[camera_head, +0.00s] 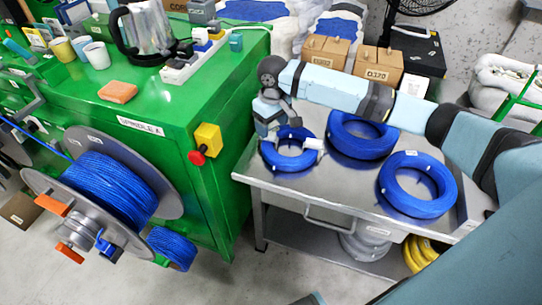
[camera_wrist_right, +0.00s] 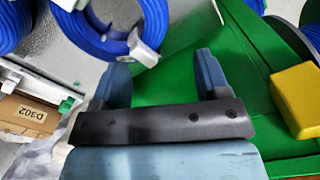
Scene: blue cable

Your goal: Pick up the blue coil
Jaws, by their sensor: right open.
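Three blue coils lie on the metal cart's top. The smallest coil (camera_head: 289,149) is at the cart's left end, with white clips on it. A larger coil (camera_head: 361,135) lies behind to its right, and another (camera_head: 417,185) is at the front right. My right gripper (camera_head: 271,127) is at the back left edge of the smallest coil and covers part of it. In the right wrist view, that gripper (camera_wrist_right: 161,62) is open with nothing between its fingers. A blue coil (camera_wrist_right: 101,40) with a white clip shows beyond the left finger. My left gripper is not in view.
The green bench (camera_head: 180,110) stands close left of the metal cart (camera_head: 335,194), with a yellow box and red button (camera_head: 206,140) on its side. A big cable reel (camera_head: 105,190) stands at left. Cardboard boxes (camera_head: 376,65) are behind the cart.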

